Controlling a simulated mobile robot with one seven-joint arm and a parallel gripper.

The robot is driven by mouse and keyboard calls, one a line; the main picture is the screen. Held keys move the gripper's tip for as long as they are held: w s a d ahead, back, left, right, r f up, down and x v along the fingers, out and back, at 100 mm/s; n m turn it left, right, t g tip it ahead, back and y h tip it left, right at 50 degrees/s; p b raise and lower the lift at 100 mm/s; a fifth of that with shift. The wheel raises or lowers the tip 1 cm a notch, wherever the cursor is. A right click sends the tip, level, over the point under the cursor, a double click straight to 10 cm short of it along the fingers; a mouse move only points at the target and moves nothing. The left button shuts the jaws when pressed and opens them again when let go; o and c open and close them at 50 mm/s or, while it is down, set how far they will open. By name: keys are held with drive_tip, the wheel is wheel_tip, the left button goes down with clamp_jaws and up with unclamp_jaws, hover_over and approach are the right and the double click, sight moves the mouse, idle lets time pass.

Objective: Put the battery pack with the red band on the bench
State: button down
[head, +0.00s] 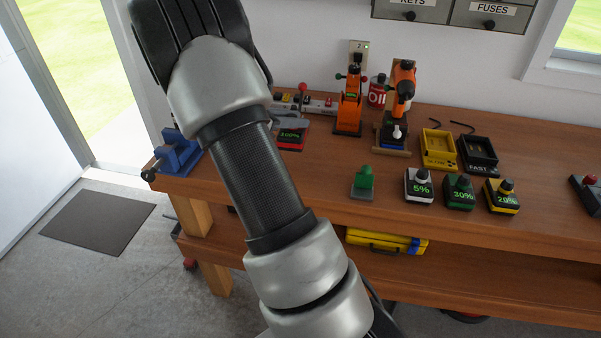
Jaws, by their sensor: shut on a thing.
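The battery pack with the red band (290,139) has a green 100% display and shows just right of my arm, over the left part of the wooden bench (330,205). A grey part of my gripper (291,122) shows at the top of this pack, and the gripper is shut on it. The rest of the gripper is hidden behind my arm. I cannot tell whether the pack touches the bench top or is slightly above it.
Packs marked 5% (419,186), 30% (460,193) and 20% (502,197) stand right, by yellow (438,150) and black (478,155) chargers. A green object (362,183), orange tools (348,108) and blue vise (176,153) also stand there. Bare wood lies around the green object.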

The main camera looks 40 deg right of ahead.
sight(302, 133)
drive_tip(key=shift+s+d+f+g, duration=0.15)
drive_tip(key=shift+s+d, duration=0.05)
drive_tip(key=shift+d, duration=0.35)
drive_tip(key=shift+s+d+f+g, duration=0.15)
drive_tip(key=shift+d, duration=0.35)
wheel_tip(302, 133, down, 4)
drive_tip(key=shift+f, duration=0.15)
drive_tip(key=shift+f+b, duration=0.3)
drive_tip(key=shift+f, duration=2)
drive_tip(key=shift+f, duration=0.1)
drive_tip(key=c, duration=1.5)
unclamp_jaws()
drive_tip(key=shift+o, duration=0.2)
